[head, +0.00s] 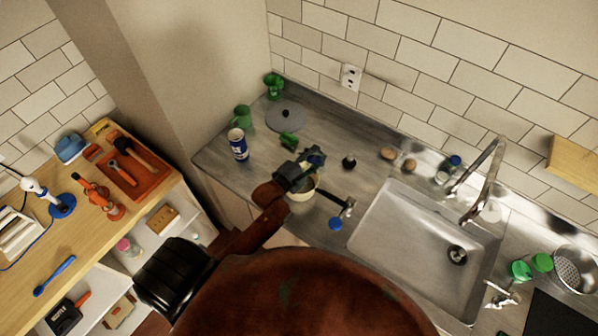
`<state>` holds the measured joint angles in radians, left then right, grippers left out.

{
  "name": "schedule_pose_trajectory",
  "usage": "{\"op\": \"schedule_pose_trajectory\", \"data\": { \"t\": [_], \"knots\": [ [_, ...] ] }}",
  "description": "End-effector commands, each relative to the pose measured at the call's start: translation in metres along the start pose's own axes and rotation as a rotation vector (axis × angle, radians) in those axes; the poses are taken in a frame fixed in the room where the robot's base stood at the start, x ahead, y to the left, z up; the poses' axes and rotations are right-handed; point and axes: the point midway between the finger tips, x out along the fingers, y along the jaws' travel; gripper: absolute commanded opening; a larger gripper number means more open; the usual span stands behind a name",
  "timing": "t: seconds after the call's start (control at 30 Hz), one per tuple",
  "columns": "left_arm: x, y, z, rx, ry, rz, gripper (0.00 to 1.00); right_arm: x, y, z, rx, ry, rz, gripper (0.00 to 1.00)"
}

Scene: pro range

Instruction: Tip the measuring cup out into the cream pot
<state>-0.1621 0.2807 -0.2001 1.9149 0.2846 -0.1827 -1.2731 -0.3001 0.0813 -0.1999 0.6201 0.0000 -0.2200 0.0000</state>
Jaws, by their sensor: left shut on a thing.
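The cream pot (303,194) stands on the metal counter left of the sink, its dark handle pointing right. My left gripper (311,159) is over the pot's far side and hides part of its rim and inside. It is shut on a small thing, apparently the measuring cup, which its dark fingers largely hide. A small green cup-like thing (289,140) shows just left of the fingertips; I cannot tell whether it touches them. What the cup holds cannot be seen. My right gripper is out of view.
A blue-and-white can (238,145), a green mug (243,116) and a grey lid (286,117) stand behind and left of the pot. A blue cap (335,223) lies in front. The sink (420,240) is right. A wooden shelf unit (65,225) with tools stands left.

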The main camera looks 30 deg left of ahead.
Motion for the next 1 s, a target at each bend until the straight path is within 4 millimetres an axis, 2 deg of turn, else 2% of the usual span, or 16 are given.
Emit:
{"op": "schedule_pose_trajectory", "data": {
  "t": [0.07, 0.13, 0.27, 0.5, 0.77, 1.0],
  "knots": [
    [0.002, 0.001, -0.003, 0.063, -0.015, 0.026, 0.05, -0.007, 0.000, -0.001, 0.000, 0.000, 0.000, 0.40],
    [0.004, 0.007, -0.006, 0.196, -0.046, 0.083, 0.05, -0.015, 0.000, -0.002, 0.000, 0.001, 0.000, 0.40],
    [0.005, 0.021, -0.003, 0.379, -0.087, 0.160, 0.05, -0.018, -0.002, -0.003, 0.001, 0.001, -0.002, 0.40],
    [0.005, 0.025, -0.002, 0.423, -0.094, 0.178, 0.05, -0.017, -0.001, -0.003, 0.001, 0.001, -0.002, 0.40],
    [0.011, 0.039, -0.011, 0.561, -0.123, 0.240, 0.05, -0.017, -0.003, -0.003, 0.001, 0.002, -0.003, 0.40],
    [0.011, 0.039, -0.009, 0.738, -0.152, 0.308, 0.05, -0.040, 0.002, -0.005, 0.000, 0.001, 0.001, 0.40]
  ]
}}
